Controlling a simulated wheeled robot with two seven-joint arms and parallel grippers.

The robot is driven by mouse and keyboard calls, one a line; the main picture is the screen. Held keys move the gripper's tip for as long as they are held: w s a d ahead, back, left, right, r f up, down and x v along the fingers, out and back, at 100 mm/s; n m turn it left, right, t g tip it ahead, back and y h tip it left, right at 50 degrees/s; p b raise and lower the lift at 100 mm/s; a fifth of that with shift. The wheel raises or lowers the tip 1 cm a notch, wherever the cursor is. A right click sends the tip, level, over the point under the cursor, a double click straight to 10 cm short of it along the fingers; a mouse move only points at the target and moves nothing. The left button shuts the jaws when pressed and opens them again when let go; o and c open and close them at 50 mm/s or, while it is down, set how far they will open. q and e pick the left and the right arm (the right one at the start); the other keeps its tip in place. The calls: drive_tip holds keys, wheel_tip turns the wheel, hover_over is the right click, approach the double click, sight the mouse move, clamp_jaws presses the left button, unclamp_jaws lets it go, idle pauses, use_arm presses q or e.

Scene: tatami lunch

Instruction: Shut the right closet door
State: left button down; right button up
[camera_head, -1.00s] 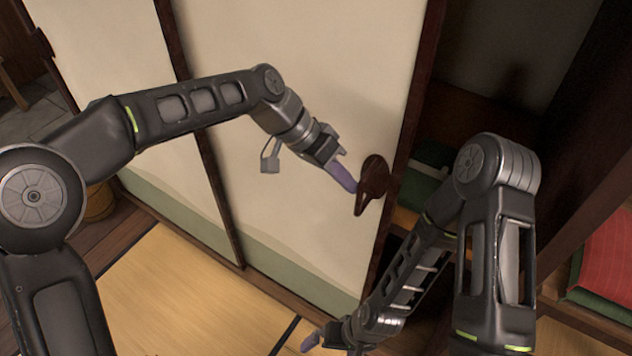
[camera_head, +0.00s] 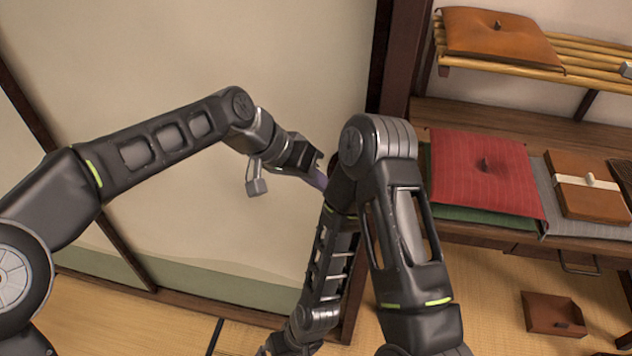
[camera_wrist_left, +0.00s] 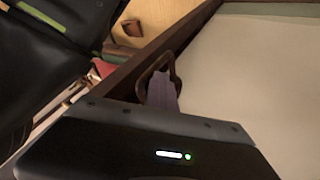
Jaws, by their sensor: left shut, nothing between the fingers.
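The pale closet door (camera_head: 290,70) with a dark wooden edge fills the middle of the head view. My left gripper (camera_head: 318,178) is shut and empty, close to the door's right edge. In the left wrist view its purple fingertips (camera_wrist_left: 162,92) overlap the dark, rounded door pull (camera_wrist_left: 148,78); I cannot tell if they touch it. The same view shows the door panel (camera_wrist_left: 250,70). In the head view my right arm hides the pull and much of the door's lower edge. My right gripper (camera_head: 266,350) is barely in view at the bottom edge, its fingers unclear.
Right of the dark post are shelves with an orange cushion (camera_head: 497,38), a red cushion (camera_head: 485,172) and a brown box (camera_head: 588,188). A brown tray (camera_head: 552,314) lies on the tatami (camera_head: 485,310). My right arm stands close before the door's edge.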

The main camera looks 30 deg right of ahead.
use_arm(q)
drive_tip(key=shift+s+d, duration=0.25)
drive_tip(key=shift+s, duration=0.05)
drive_tip(key=shift+r, duration=0.1)
drive_tip(key=v, duration=0.8)
drive_tip(key=shift+w+a+b, duration=0.15)
drive_tip(key=shift+w+b, duration=0.15)
drive_tip(key=shift+b, duration=0.15)
